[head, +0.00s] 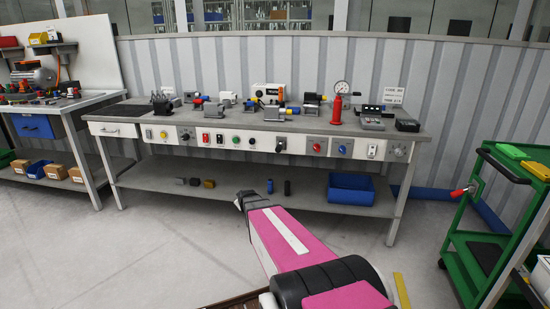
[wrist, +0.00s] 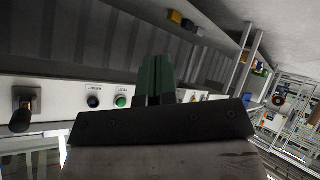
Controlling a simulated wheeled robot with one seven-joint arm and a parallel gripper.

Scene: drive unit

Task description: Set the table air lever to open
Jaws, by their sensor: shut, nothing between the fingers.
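My gripper (head: 242,201) is in front of the bench, below the panel and apart from the lever. Its fingers (wrist: 156,75) are together and empty in the wrist view.
A blue bin (head: 351,188) stands on the lower shelf. A green cart (head: 480,225) stands right; the floor at left is clear.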

